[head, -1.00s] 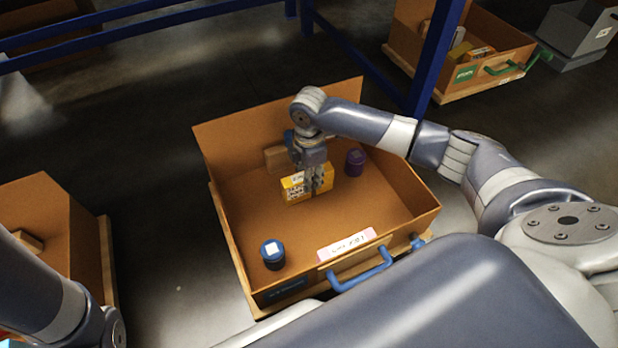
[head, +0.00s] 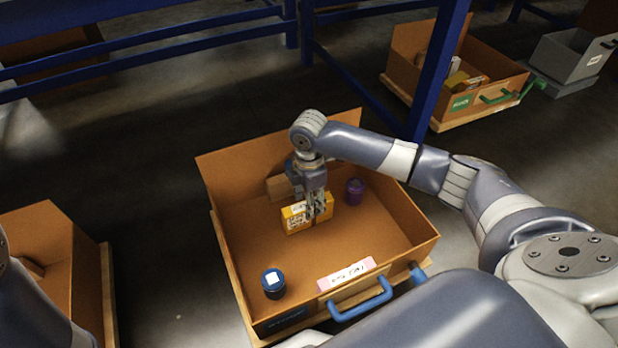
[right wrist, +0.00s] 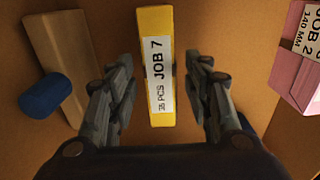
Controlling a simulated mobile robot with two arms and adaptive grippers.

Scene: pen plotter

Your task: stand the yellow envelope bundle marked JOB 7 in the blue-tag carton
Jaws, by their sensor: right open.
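The yellow envelope bundle (head: 295,218) stands upright on its edge inside the brown carton with the blue handle and blue tag (head: 285,321). Its white label reading JOB 7 shows in the right wrist view (right wrist: 158,75). My right gripper (head: 318,212) is down in the carton at the bundle. In the right wrist view the fingers (right wrist: 160,100) are open, one on each side of the bundle, with gaps between. My left gripper is out of the head view; only part of the left arm shows at the lower left.
A blue canister (head: 273,285), a purple canister (head: 355,190), a brown block (head: 281,188) and a pink-and-white labelled pack (head: 346,273) are also in the carton. Another carton (head: 50,235) stands left. A green-handled carton (head: 405,70) stands behind a blue post (head: 437,75).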

